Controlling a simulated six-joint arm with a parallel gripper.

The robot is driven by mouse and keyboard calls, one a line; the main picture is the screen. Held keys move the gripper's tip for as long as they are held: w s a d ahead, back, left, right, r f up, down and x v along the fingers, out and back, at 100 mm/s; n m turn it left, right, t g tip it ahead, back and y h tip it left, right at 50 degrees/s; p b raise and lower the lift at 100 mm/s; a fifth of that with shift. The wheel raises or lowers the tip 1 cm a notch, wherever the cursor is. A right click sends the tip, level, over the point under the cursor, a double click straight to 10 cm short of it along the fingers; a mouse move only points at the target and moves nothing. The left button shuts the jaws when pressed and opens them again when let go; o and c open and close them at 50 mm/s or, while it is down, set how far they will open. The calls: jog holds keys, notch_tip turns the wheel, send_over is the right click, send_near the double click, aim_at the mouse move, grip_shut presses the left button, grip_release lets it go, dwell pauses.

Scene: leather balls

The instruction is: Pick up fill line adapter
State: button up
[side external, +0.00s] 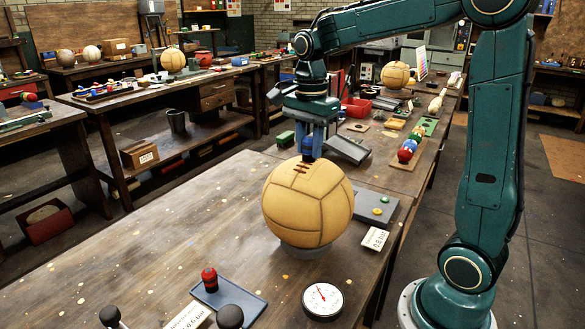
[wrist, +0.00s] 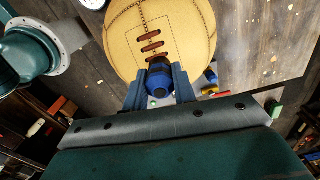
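A blue fitting with a dark lower end, which I take to be the fill line adapter (side external: 309,144), sits between the fingers of my gripper (side external: 309,152). In the wrist view the adapter (wrist: 158,83) has a finger of my gripper (wrist: 160,75) against each side, and the fingers look shut on it. Its lower end is at the top of a tan leather ball (side external: 307,207), beside the brown lacing. I cannot tell if it touches the ball. The ball also shows in the wrist view (wrist: 185,30).
The ball rests on a grey ring (side external: 305,250) on the wooden bench (side external: 150,250). A dial gauge (side external: 322,300), a blue tray (side external: 240,300) with a red-topped fitting (side external: 209,279), a printed card (side external: 375,239) and a grey button box (side external: 378,208) stand nearby. The bench's left side is largely clear.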

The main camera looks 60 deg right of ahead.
jog(key=shift+r, duration=0.1)
jog(key=shift+c, duration=0.4)
notch_tip(320, 180, up, 20)
dwell(0.6)
send_over(310, 137)
jog(key=shift+f, duration=6.55)
